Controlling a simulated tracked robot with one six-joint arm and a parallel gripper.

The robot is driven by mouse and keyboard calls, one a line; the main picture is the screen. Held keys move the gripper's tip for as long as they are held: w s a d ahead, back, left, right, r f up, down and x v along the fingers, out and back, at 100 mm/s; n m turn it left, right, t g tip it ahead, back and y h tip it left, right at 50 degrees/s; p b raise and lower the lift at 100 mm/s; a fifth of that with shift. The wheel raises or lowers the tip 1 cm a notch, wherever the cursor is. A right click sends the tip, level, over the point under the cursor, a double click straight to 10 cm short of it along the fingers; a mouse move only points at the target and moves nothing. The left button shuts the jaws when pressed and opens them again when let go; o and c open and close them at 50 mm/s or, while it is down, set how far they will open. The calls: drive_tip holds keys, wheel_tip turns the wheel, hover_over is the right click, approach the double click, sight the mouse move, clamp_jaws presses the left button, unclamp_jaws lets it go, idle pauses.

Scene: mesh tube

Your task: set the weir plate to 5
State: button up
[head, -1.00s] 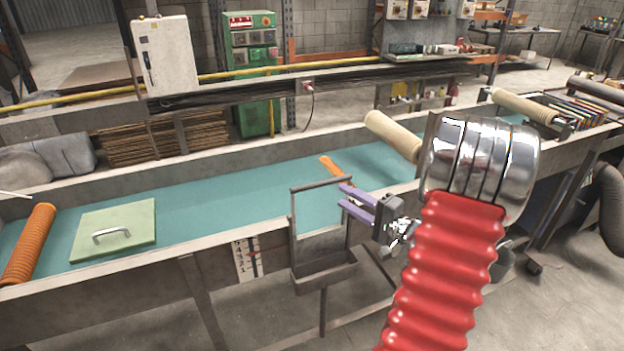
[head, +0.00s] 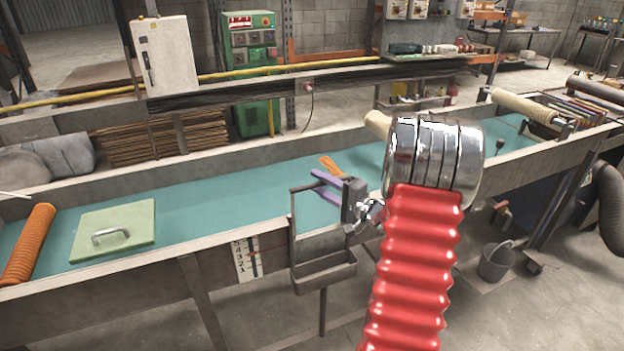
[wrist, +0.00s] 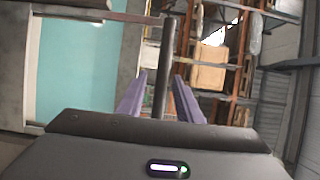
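The weir plate (head: 318,242) is a grey metal plate standing upright across the side of the trough, with a bar handle (head: 299,188) on top. The white scale (head: 246,261) beside it on the trough's outer wall reads 1 at the bottom to 5 at the top. A small red mark is near its middle, around 3 to 4; the exact number is too small to tell. My gripper (head: 318,180) is open, its purple fingers at the handle. In the wrist view, a dark bar (wrist: 165,65) lies between the fingers (wrist: 157,98), with gaps on both sides.
The trough has a teal bed (head: 235,195). A green lid with a handle (head: 125,222) and an orange roller (head: 28,245) are at left. A small grey tray (head: 323,275) hangs below the plate. A bucket (head: 495,261) stands at right.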

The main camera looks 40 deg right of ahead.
drive_tip(key=shift+w+a, duration=0.2)
drive_tip(key=shift+w, duration=1.6)
drive_tip(key=shift+c, duration=0.4)
clamp_jaws()
